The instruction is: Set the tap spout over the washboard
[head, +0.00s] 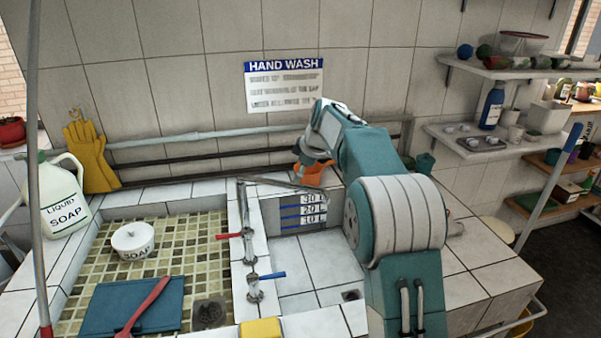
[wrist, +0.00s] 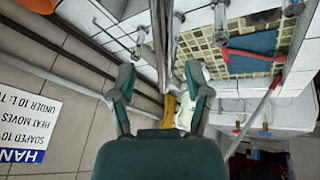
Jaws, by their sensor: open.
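The tap spout (head: 282,185) is a thin grey pipe, reaching right from its riser over the white right-hand basin. In the wrist view a long grey pipe, which seems to be the spout (wrist: 167,35), runs between the fingers. My gripper (wrist: 160,78) is open, one teal finger on each side of that pipe; I cannot tell whether they touch it. In the head view its fingertips are not clear behind my arm. The blue washboard (head: 115,309) lies in the mosaic left basin, away from the spout, and shows in the wrist view (wrist: 262,42).
A red brush (head: 150,300) lies on the washboard, with a white soap bowl (head: 133,240) behind. Red (head: 229,236) and blue (head: 272,275) tap levers stand on the divider. A soap bottle (head: 64,200) and yellow glove (head: 91,160) stand left. Wall pipes (head: 200,136) run behind.

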